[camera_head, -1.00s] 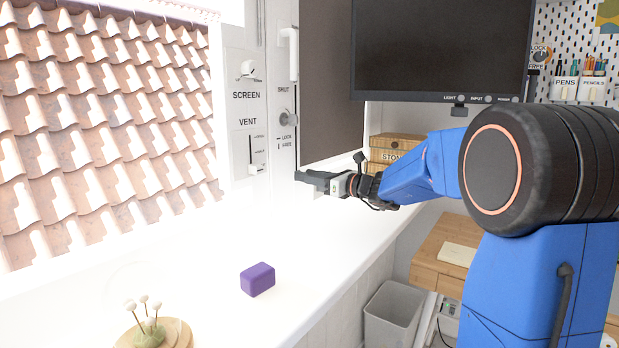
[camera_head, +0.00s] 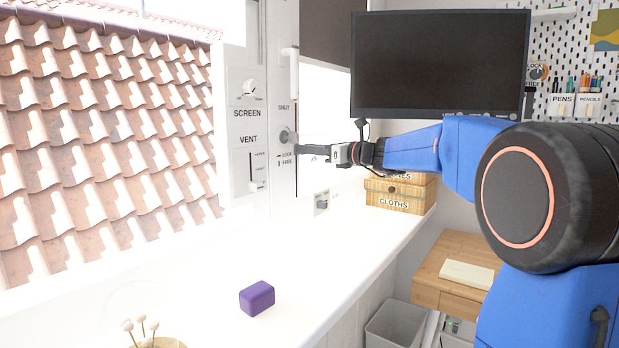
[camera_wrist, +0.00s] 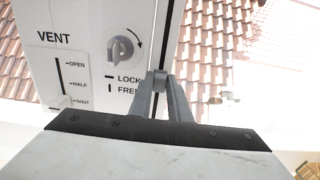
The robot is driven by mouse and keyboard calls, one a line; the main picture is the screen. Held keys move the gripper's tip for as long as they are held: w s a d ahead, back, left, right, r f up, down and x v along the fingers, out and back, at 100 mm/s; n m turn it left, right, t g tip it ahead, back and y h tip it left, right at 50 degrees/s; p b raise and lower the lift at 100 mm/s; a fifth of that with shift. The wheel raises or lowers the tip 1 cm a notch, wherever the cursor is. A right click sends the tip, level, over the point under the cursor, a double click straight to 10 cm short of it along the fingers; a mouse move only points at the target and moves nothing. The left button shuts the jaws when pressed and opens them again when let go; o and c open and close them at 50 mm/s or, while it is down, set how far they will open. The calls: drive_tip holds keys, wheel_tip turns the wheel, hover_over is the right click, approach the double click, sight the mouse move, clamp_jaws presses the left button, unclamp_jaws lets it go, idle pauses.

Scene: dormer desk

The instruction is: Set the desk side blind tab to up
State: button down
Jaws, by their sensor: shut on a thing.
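The dark desk side blind (camera_head: 332,32) covers only the top of the window beside the monitor, with bright glass bare below it. My gripper (camera_head: 300,148) is at the window frame, well below the blind's lower edge. In the wrist view, my gripper's fingers (camera_wrist: 160,85) converge and are shut on a small grey rounded piece (camera_wrist: 159,75), which I take to be the blind tab. The fingers mostly hide it. No up or down marking for it is readable.
A round LOCK/FREE knob (camera_head: 288,137) is close left of my gripper. The SCREEN and VENT panel (camera_head: 248,125) is farther left. A small wall plate (camera_head: 322,203) sits below. A purple block (camera_head: 257,298) lies on the white sill; the monitor (camera_head: 440,62) hangs right.

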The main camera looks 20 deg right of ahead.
wheel_tip(320, 180, up, 13)
drive_tip(key=shift+f, duration=0.1)
idle(0.3)
drive_tip(key=c, duration=1.6)
unclamp_jaws()
drive_tip(key=shift+c, duration=0.2)
drive_tip(key=shift+s+d, duration=0.15)
drive_tip(key=v, duration=1.7)
